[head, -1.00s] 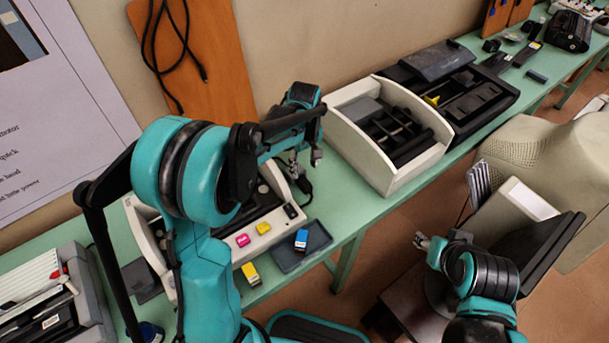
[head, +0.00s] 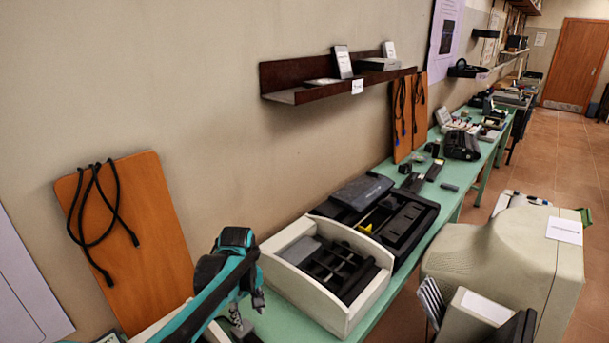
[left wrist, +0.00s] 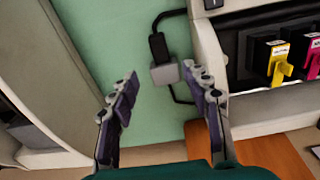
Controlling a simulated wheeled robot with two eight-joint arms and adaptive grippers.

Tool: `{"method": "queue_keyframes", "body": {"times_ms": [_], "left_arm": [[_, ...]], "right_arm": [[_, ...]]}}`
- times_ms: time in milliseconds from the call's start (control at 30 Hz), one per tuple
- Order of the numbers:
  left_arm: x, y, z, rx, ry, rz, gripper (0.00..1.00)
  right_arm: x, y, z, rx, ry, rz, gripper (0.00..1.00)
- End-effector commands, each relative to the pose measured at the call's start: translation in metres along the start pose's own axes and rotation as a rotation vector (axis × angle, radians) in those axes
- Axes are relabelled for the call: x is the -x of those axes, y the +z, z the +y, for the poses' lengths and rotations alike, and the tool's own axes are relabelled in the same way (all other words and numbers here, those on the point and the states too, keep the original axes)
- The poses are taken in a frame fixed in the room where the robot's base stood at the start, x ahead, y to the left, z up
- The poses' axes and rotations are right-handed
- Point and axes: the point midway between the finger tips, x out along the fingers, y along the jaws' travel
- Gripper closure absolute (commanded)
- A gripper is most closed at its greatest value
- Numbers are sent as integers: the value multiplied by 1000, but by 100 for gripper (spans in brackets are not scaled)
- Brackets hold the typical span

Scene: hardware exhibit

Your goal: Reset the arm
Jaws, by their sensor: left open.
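My left arm (head: 212,290) comes in at the bottom of the head view, bent, with a teal and black wrist. My left gripper (head: 247,304) hangs below it, beside the cream open-topped machine (head: 345,312). In the left wrist view the two fingers of my left gripper (left wrist: 160,82) are spread apart with nothing held. A small grey block (left wrist: 166,75) and a black plug (left wrist: 157,46) on a cable lie on the green table (left wrist: 105,35) behind the gap between the fingertips. My right arm and gripper are out of view.
A dark open machine (head: 395,222) stands beyond the cream one. An orange board (head: 150,215) with black cables leans on the wall, below and left of a brown shelf (head: 290,82). A cream case (left wrist: 235,25) with yellow and magenta cartridges (left wrist: 278,60) is at the right in the wrist view.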

Motion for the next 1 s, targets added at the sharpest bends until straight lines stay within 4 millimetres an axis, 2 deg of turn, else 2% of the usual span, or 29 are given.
{"method": "queue_keyframes", "body": {"times_ms": [200,400,600,700,1000], "left_arm": [[39,32,-39,-216,103,108,52],[59,67,-81,-458,191,257,52],[57,97,-117,-678,241,418,52],[52,106,-129,-757,251,482,52],[46,115,-139,-842,256,554,52]], "right_arm": [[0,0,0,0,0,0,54],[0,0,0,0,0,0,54],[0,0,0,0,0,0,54],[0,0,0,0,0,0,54],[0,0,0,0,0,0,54]]}}
